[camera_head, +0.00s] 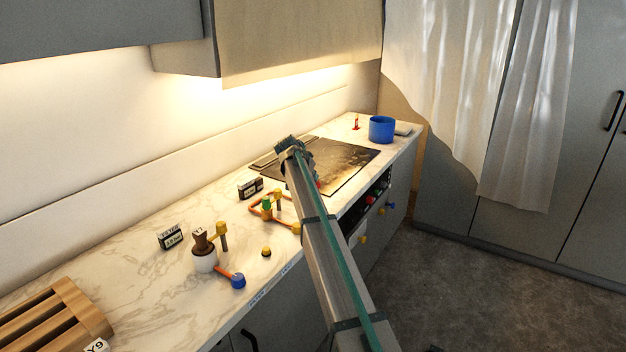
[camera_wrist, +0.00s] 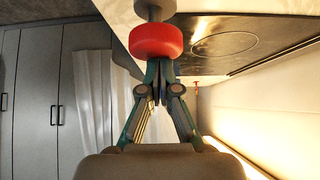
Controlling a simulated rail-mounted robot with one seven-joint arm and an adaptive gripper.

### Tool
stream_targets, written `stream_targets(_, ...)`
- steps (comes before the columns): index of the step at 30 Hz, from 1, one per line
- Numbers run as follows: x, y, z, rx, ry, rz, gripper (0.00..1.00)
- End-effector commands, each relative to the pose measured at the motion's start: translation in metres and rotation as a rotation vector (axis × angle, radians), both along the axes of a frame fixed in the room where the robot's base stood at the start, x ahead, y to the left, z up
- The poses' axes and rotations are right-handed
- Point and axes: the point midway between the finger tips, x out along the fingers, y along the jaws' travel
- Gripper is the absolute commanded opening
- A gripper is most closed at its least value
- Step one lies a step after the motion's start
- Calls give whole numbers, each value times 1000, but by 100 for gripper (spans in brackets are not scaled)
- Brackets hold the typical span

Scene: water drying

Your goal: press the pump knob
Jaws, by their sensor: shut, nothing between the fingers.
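A red round knob (camera_wrist: 156,41) on a grey stem fills the top middle of the wrist view; it looks like the pump knob, though no label shows. In the head view a bit of red (camera_head: 318,185) shows beside my arm, mostly hidden by it. My gripper (camera_wrist: 158,68) is shut and empty, its fingertips pointing at the red knob. The tips overlap the knob's near edge in the picture; I cannot tell whether they touch it. In the head view my arm reaches over the counter, and the fingertips cannot be made out.
Orange pipes with yellow ends and a green knob (camera_head: 267,204) stand on the marble counter (camera_head: 120,285) left of my arm. A dark cooktop (camera_head: 345,163) and blue pot (camera_head: 381,129) lie farther back.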

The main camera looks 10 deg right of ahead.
Motion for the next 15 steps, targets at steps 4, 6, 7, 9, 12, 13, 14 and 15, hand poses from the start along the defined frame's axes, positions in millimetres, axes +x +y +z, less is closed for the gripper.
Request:
stream_targets(4,0,0,30,0,-5,-1,0)
stream_targets(6,-11,8,37,0,-7,0,0)
stream_targets(7,-14,11,42,0,-7,0,0)
stream_targets(9,-21,18,54,-1,-7,1,0)
stream_targets(12,-30,27,69,-1,-8,1,0)
stream_targets(13,-33,29,73,-2,-8,1,0)
stream_targets(14,-35,31,77,-2,-8,1,0)
stream_targets(15,-38,33,82,-2,-8,1,0)
